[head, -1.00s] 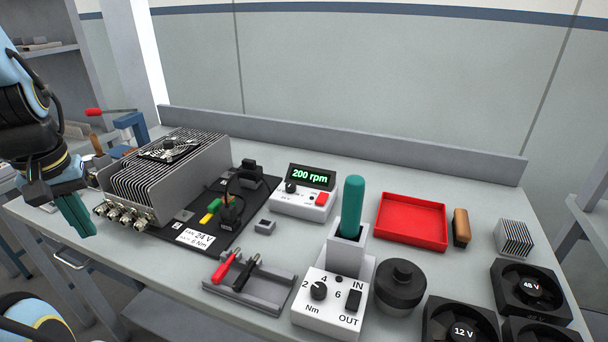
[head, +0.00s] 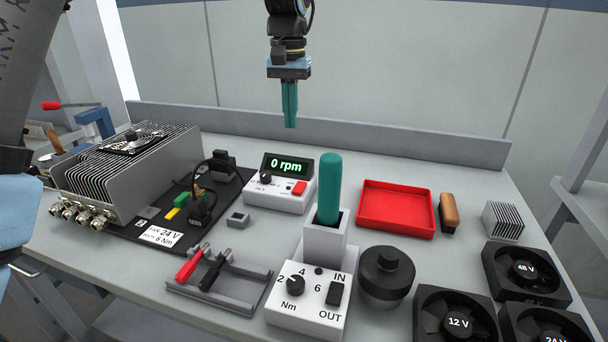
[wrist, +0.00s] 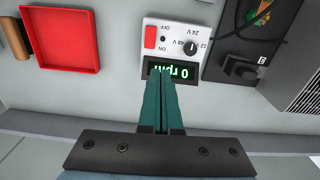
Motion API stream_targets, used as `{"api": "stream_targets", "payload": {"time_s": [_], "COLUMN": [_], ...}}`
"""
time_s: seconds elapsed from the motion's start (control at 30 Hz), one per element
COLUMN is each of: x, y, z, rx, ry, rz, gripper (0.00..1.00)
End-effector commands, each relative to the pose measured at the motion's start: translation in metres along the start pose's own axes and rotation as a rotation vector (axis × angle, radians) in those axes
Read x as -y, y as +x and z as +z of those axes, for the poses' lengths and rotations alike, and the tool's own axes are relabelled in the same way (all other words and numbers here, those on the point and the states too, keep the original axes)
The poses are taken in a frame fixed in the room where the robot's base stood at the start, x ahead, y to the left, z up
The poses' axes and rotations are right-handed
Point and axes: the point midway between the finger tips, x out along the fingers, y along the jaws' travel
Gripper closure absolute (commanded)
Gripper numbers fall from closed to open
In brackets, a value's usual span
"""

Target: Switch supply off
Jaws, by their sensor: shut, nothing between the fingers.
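The supply is a small white box (head: 272,198) with a dark display (head: 288,166) that reads 0 rpm, a dark knob (head: 265,178) and a red rocker switch (head: 299,188). In the wrist view the box shows upside down, with the red switch (wrist: 151,37) between OFF and ON marks and the knob (wrist: 190,47) by voltage marks. My gripper (head: 290,126) has teal fingers, closed together and empty. It hangs pointing down above and behind the supply, apart from it. In the wrist view the fingertips (wrist: 163,76) overlap part of the display.
A heatsink unit (head: 120,180) stands left on a black board with cables. A white torque unit (head: 305,305) with a teal-handled driver (head: 330,185) stands in front. A red tray (head: 397,232) lies right; black fans (head: 525,272) stand farther right. A low ledge (head: 400,145) runs behind.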

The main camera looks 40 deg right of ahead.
Motion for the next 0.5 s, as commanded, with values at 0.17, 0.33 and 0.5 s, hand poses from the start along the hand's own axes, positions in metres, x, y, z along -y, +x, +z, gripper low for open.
{"api": "stream_targets", "payload": {"time_s": [0.17,0.33,0.5], "x": [-0.025,-0.026,-0.025], "y": [-0.001,-0.002,-0.001], "z": [-0.006,-0.006,-0.006], "rx": [0.006,0.006,0.006], "ry": [0.037,0.039,0.038], "rz": [-0.001,-0.001,-0.001], "gripper": [1.00,1.00,1.00]}}
